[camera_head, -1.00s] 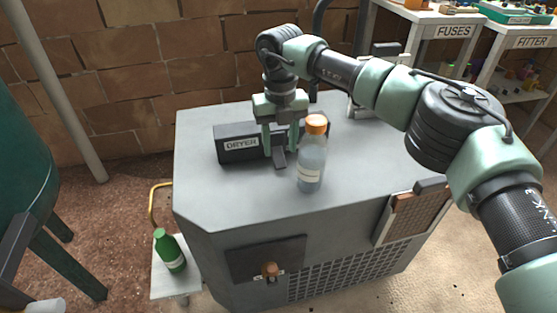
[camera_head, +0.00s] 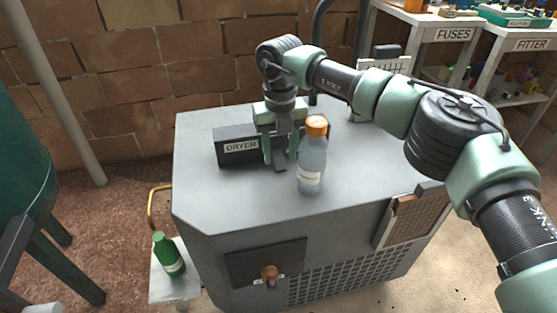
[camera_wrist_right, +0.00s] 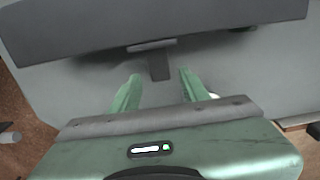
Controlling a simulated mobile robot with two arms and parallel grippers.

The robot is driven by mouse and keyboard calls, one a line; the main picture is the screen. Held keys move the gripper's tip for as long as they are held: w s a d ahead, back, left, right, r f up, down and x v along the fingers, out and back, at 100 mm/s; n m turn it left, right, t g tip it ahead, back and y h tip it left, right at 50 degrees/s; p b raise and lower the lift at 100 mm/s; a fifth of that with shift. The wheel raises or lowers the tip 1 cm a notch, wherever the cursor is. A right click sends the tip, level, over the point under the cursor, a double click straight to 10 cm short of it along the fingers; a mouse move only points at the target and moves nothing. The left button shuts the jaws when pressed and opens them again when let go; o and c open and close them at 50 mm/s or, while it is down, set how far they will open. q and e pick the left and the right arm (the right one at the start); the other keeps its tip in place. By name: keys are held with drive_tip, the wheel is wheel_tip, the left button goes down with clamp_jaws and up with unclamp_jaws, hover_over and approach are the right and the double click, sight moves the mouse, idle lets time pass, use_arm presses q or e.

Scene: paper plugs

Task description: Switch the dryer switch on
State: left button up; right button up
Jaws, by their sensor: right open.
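The dryer switch box (camera_head: 238,146), dark grey and labelled DRYER, sits on top of the grey cabinet (camera_head: 215,195). Its switch lever (camera_head: 280,161) sticks out at the front, pointing down toward the cabinet top. In the right wrist view the lever (camera_wrist_right: 159,66) shows just beyond the green fingertips, roughly between their lines. My right gripper (camera_head: 281,152) is open and empty, pointing down at the box with a finger on each side of the lever; it also shows in the right wrist view (camera_wrist_right: 160,80). Contact with the lever cannot be told. My left gripper is not in view.
A clear bottle with an orange cap (camera_head: 312,160) stands close to the right of my gripper. A green bottle (camera_head: 168,254) stands on a low cart to the left. Shelves labelled FUSES (camera_head: 453,34) and FITTER (camera_head: 532,45) are at back right. The cabinet's front left top is clear.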

sight(279, 160)
drive_tip(key=shift+f+b, duration=0.45)
drive_tip(key=shift+f, duration=0.95)
drive_tip(key=c, duration=0.8)
